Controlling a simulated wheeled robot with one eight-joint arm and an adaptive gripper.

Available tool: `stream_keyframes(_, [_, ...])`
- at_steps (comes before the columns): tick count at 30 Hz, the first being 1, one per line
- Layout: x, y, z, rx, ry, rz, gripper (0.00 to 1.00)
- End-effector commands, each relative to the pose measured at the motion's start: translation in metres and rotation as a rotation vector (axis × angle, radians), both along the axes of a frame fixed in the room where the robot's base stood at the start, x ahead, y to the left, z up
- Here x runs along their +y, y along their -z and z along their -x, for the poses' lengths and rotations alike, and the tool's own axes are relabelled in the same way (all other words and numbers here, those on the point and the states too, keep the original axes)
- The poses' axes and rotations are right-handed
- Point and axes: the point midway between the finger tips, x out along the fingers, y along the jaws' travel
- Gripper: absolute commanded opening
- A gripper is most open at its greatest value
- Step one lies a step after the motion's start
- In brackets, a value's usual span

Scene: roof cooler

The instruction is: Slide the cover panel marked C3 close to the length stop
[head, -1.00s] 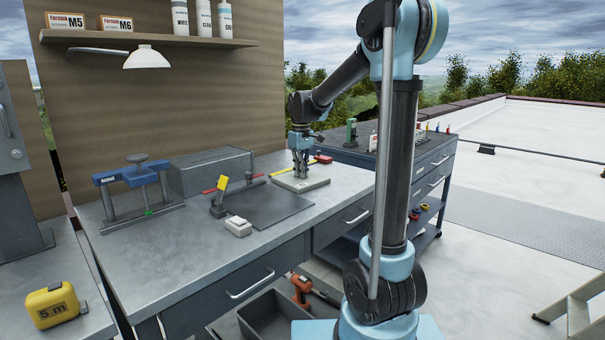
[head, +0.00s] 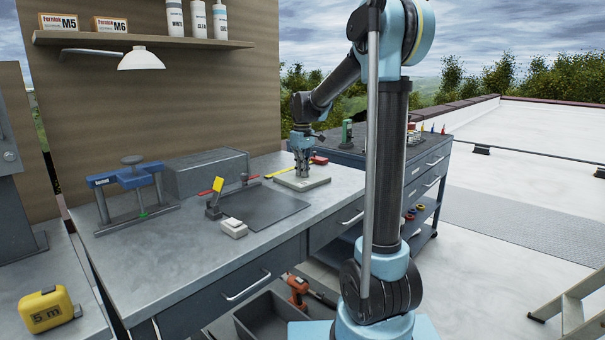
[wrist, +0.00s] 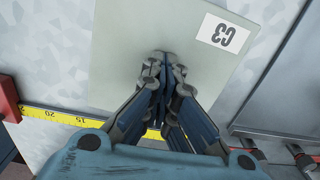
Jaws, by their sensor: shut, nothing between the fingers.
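The cover panel is a pale grey-green plate with a white C3 label; it lies flat on the bench in the head view (head: 316,183) and fills the upper middle of the wrist view (wrist: 125,75). My gripper (head: 303,175) is shut and empty, pointing down over the panel. Its fingertips (wrist: 165,60) are at or just above the panel face; I cannot tell whether they touch. A red block (wrist: 8,98), which looks like the length stop, sits on the yellow ruler (wrist: 65,117) left of the panel, with a gap between. It also shows in the head view (head: 319,160).
A dark plate (head: 265,206) with a yellow-tagged clamp (head: 216,190) lies beside the panel. Bare bench lies in front of the dark plate.

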Motion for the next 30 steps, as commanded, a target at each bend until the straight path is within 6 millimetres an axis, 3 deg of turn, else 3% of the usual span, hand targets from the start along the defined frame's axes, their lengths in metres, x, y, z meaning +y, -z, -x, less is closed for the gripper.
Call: stream_keyframes(30, [-0.023, 0.0, -0.024, -0.001, 0.0, 0.001, 0.0])
